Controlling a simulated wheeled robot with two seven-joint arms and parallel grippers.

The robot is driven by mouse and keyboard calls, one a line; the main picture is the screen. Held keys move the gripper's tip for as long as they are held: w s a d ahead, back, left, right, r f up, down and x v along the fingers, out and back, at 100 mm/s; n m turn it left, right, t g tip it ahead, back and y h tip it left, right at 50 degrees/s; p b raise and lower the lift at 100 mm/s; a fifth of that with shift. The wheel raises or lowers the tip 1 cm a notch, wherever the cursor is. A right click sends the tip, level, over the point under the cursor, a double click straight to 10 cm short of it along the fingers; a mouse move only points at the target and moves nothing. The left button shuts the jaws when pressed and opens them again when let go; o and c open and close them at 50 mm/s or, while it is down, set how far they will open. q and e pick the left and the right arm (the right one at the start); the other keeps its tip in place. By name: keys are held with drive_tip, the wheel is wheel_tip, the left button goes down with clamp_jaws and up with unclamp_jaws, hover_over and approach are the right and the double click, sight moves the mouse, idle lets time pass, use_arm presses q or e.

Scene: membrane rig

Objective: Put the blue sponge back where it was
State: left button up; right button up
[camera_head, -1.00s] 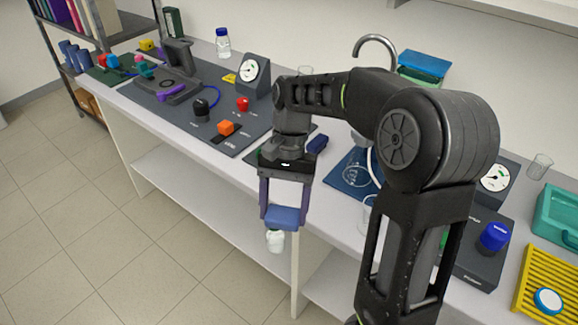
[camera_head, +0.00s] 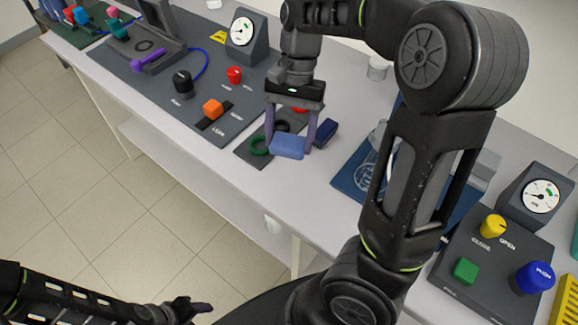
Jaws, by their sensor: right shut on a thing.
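My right gripper (camera_head: 289,139) is shut on the blue sponge (camera_head: 287,148), a light blue block between its two fingers. It holds the sponge over the front part of a small dark mat (camera_head: 248,157) near the table's front edge. I cannot tell whether the sponge touches the mat. A green ring (camera_head: 259,146) shows just left of the sponge; a dark ring and a red thing are partly hidden behind the gripper. A darker blue block (camera_head: 326,131) lies just right of the gripper. My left gripper (camera_head: 192,309) is low at the bottom left, off the table; its jaws are unclear.
A blue mat (camera_head: 350,176) with clear glassware lies to the right.

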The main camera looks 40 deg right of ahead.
sight(288, 179)
wheel_tip(288, 179, down, 3)
drive_tip(key=b, duration=0.2)
drive_tip(key=shift+f+b, duration=0.2)
drive_tip(key=shift+b, duration=0.15)
wheel_tip(288, 179, down, 2)
drive_tip(key=shift+f+p, duration=0.1)
drive_tip(key=shift+p, duration=0.4)
drive_tip(key=shift+f, duration=0.35)
drive_tip(key=shift+f, duration=0.15)
wheel_tip(288, 179, down, 4)
drive_tip(key=shift+r, duration=0.25)
drive_tip(key=shift+f, duration=0.15)
drive_tip(key=o, duration=1.3)
